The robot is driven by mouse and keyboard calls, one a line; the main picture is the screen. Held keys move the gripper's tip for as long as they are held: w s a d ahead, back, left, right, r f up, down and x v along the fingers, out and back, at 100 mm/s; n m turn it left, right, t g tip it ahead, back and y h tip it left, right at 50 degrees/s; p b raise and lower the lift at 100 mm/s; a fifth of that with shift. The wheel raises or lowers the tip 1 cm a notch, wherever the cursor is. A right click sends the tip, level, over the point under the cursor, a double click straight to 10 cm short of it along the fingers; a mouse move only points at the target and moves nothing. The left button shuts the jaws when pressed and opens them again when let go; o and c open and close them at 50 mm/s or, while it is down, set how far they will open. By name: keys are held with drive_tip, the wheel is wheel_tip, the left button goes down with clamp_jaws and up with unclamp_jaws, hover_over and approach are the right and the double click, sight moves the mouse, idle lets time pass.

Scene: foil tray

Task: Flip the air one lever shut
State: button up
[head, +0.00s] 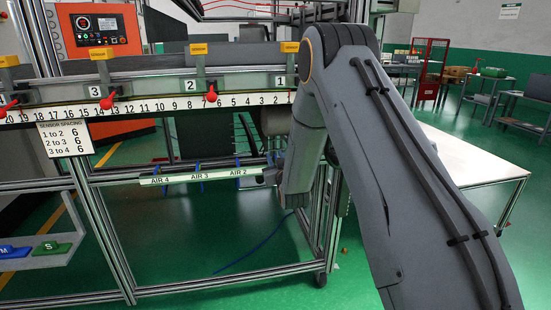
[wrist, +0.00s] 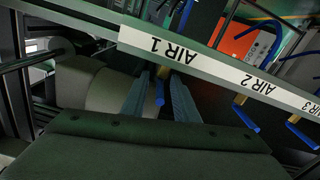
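The rail with the air labels (wrist: 215,68) crosses the wrist view at a slant, its text upside down. The AIR 1 label (wrist: 152,43) is just beyond my gripper (wrist: 160,88). My two fingers are apart, and a small brass valve part (wrist: 160,93) with a bit of blue shows in the gap between them. I cannot tell whether a finger touches it. Most of the air one lever is hidden or too small to make out. In the head view the rail (head: 200,176) shows AIR 4, AIR 3 and AIR 2; my arm hides the AIR 1 end.
The AIR 2 blue lever (wrist: 246,119) and the AIR 3 blue lever (wrist: 301,137) hang nearby on the right in the wrist view. A metal frame post (head: 108,225) and a numbered ruler rail (head: 150,106) stand around the work area. A white table (head: 470,160) is at the right.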

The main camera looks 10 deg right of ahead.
clamp_jaws()
drive_tip(key=shift+w+d+n+g+y+b, duration=0.15)
drive_tip(key=shift+n+g+y+b, duration=0.25)
drive_tip(key=shift+n+y, duration=0.8)
drive_tip(key=shift+s+d+n+g+y+b, duration=0.15)
drive_tip(key=shift+n+g+y+b, duration=0.45)
drive_tip(key=shift+y, duration=1.15)
drive_tip(key=shift+w+d+n+g+y+b, duration=0.1)
drive_tip(key=shift+d+n+y+b, duration=0.2)
drive_tip(key=shift+n+y, duration=1)
drive_tip(key=shift+a+y, duration=0.1)
drive_tip(key=shift+y, duration=0.15)
